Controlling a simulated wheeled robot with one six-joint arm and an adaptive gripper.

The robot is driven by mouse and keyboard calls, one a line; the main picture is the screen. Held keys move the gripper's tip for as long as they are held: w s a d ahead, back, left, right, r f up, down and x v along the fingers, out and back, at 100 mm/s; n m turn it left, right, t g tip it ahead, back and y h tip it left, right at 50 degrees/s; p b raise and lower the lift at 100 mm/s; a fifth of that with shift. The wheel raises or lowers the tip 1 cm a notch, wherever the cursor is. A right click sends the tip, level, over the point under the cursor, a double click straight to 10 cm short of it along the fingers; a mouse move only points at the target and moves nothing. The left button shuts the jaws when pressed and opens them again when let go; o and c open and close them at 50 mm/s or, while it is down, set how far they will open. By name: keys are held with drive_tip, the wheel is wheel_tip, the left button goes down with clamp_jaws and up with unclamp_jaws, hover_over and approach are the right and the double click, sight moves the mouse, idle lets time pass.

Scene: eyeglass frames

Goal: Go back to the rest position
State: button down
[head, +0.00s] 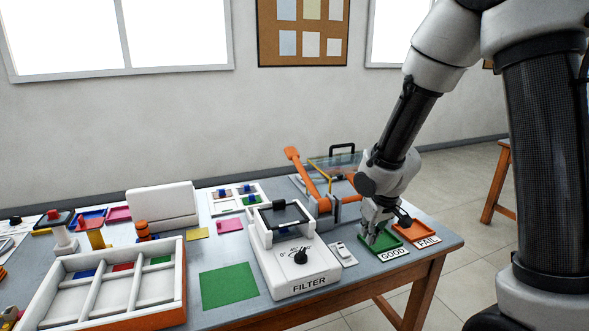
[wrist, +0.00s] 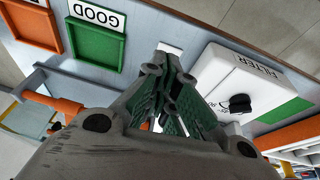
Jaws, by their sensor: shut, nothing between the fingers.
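My gripper (head: 371,241) is over the right part of the table, at the left edge of the green GOOD tray (head: 392,247) in the head view. In the wrist view my gripper (wrist: 170,62) points away from the camera, with its fingers brought together and nothing held. The green tray (wrist: 98,48) lies to its left there and looks empty. How high the fingertips are above the table is hard to tell. My arm comes down from the upper right.
The white FILTER device (head: 293,267) with a black knob stands left of my gripper. A small white switch box (head: 343,256) lies between them. The orange FAIL tray (head: 416,232) is to the right. An orange-handled tool (head: 307,172) stands behind. A white compartment tray (head: 70,316) is front left.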

drive_tip(key=s+d+r+m, duration=0.1)
drive_tip(key=s+d+r, duration=0.3)
drive_tip(key=s+r, duration=0.3)
drive_tip(key=s+d+r+m, duration=0.1)
drive_tip(key=s+d+r, duration=0.3)
drive_tip(key=s+r, duration=0.3)
drive_tip(key=s+d+r+m+t, duration=0.1)
drive_tip(key=s+d+r+m, duration=0.1)
drive_tip(key=s+r, duration=0.5)
drive_tip(key=shift+s+d+r+h, duration=0.2)
drive_tip(key=shift+s+d+h, duration=0.1)
drive_tip(key=shift+s+d, duration=0.65)
